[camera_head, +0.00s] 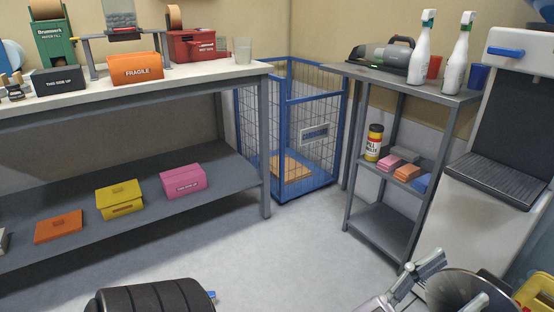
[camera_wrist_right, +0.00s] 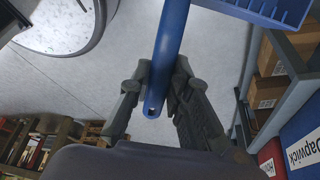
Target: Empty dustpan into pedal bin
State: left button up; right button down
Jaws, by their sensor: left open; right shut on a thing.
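In the wrist view my right gripper (camera_wrist_right: 162,76) is shut on the blue handle of the dustpan (camera_wrist_right: 173,32). The dustpan's ridged blue pan (camera_wrist_right: 262,8) is cut off at the top right; what lies in it cannot be seen. In the head view my left gripper (camera_head: 432,265), light grey, is open at the lower right. It is close beside a round brushed-metal thing (camera_head: 462,286), perhaps the pedal bin's lid; whether they touch is unclear. A round, dark-rimmed thing with a pale speckled surface (camera_wrist_right: 75,18) shows at the wrist view's top left; I cannot tell what it is.
A long workbench (camera_head: 235,69) with boxes on its lower shelf stands at left. A blue wire cage (camera_head: 310,110) fills the corner. A grey shelf stand (camera_head: 362,75) with spray bottles is at right, beside a white machine (camera_head: 490,215). The middle floor (camera_head: 290,255) is clear.

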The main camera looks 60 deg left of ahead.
jog(key=shift+w+a+r+p, duration=0.2)
jog(key=shift+a+r+p, duration=0.25)
jog(key=shift+p, duration=0.1)
jog(key=shift+w+a+r+h+p, duration=0.3)
jog(key=shift+r+h+p, duration=0.15)
jog(key=shift+p, duration=0.25)
jog(key=shift+a+r+g+p, duration=0.2)
jog(key=shift+a+g+p, duration=0.05)
jog(key=shift+g+p, duration=0.1)
jog(key=shift+w+a+r+h+p, duration=0.35)
jog(key=shift+a+r+h+p, duration=0.15)
jog(key=shift+p, duration=0.25)
pick_arm(q)
jog(key=s+a+f+g+y, duration=0.1)
jog(key=a+f+g+y, duration=0.1)
jog(key=f+g, duration=0.4)
jog(key=s+a+f+g+y, duration=0.2)
jog(key=f+g, duration=0.5)
jog(key=f, duration=0.7)
jog(key=shift+f+n+y, duration=0.3)
jog(key=shift+f, duration=0.05)
pick_arm(e)
jog(key=shift+r, duration=0.1)
